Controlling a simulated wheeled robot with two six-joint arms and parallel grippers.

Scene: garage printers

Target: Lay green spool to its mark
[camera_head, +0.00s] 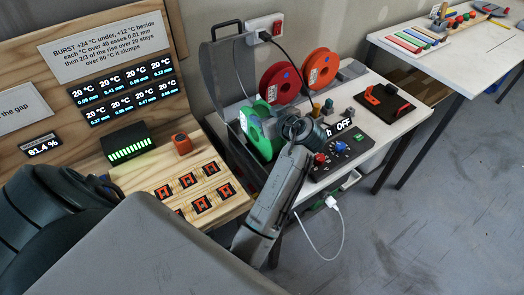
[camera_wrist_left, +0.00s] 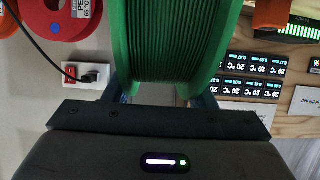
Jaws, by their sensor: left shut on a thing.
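The green spool (camera_head: 256,140) stands upright at the left end of the white table, by the grey open case. My left gripper (camera_head: 284,131) is at its right side and shut on it. In the left wrist view the green spool (camera_wrist_left: 172,40) fills the gap between the two fingers of my left gripper (camera_wrist_left: 163,92). The gripper and wrist hide part of the spool in the head view. I cannot tell whether its lower edge touches anything. I cannot make out a mark for it. My right gripper is not in view.
A red spool (camera_head: 280,82) and an orange spool (camera_head: 320,68) stand behind. A control box (camera_head: 345,148) reading OFF is to the right, with a black-and-red device (camera_head: 388,103) beyond. A wooden board with orange-red pieces (camera_head: 203,186) lies left. A white cable (camera_head: 341,228) hangs at the front.

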